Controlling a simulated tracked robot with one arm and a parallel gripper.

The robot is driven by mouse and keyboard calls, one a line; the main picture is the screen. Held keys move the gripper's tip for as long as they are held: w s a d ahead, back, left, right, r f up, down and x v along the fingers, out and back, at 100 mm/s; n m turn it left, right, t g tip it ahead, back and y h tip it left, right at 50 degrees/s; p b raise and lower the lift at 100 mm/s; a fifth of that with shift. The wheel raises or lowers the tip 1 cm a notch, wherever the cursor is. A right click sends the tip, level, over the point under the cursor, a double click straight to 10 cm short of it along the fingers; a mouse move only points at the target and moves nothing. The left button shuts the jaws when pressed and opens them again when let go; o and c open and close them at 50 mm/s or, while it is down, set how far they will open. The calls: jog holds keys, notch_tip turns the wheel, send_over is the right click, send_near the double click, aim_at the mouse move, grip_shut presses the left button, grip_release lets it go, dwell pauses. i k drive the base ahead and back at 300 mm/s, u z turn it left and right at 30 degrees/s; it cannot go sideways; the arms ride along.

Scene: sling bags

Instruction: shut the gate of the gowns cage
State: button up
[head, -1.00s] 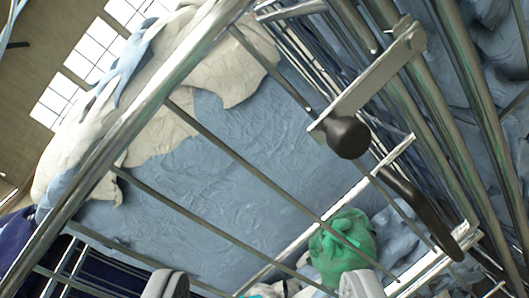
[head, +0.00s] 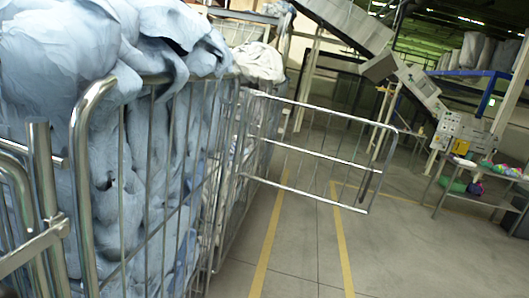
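A wire cage (head: 80,150) stuffed with light blue cloth, likely the gowns (head: 60,50), fills the left of the head view. The cloth bulges over its top rail. A barred metal gate (head: 320,156) stands swung out at the far end of the row of cage bars, reaching right over the floor. Its hinge side is at the bars on the left and its free end is at the right. I cannot tell for sure which cage the gate belongs to. My gripper is not in this view.
A flat latch-like bar (head: 35,243) and metal tubes stand close at lower left. Grey floor (head: 310,250) with yellow lines is clear in front of the gate. A table (head: 490,175) with coloured items and machinery (head: 455,130) stand at right.

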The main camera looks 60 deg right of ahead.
aim_at(248, 114)
jog(key=z, duration=2.1)
jog(key=k, duration=0.6)
jog(key=z, duration=0.2)
jog(key=i, duration=0.75)
jog(key=z, duration=0.5)
jog(key=i, duration=1.25)
jog(key=u, duration=0.5)
jog(key=i, duration=0.75)
jog(key=u, duration=0.5)
